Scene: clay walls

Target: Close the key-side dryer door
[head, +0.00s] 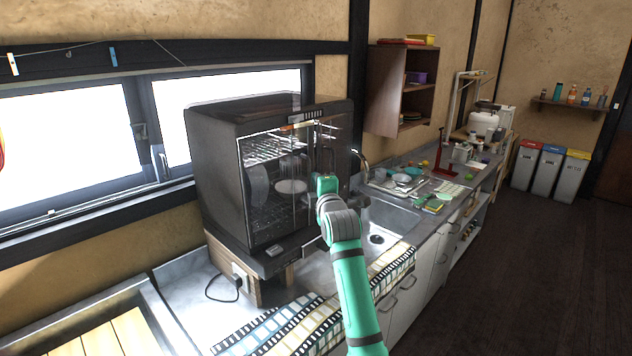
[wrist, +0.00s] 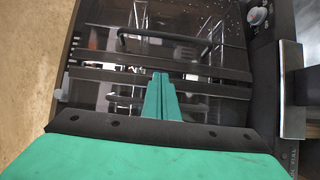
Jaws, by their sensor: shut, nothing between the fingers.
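The dryer (head: 222,165) is a dark box on the counter, with wire racks and plates showing inside its front. A clear door panel with a pale edge (head: 318,140) shows at the front's right part. How far it stands open, I cannot tell. My gripper (head: 327,184) is in front of the dryer's right part and hides some of it. In the wrist view, my gripper (wrist: 160,80) has its green fingers together, with nothing between them. Beyond them are dark horizontal bars, a dark bar handle (wrist: 165,42) and see-through panels. Whether the fingertips touch anything, I cannot tell.
A round knob (wrist: 258,16) shows at the wrist view's upper right. The sink (head: 385,215) and faucet (head: 360,160) lie right of the dryer. A patterned cloth (head: 290,325) covers the counter's front. Open floor (head: 510,270) lies to the right.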

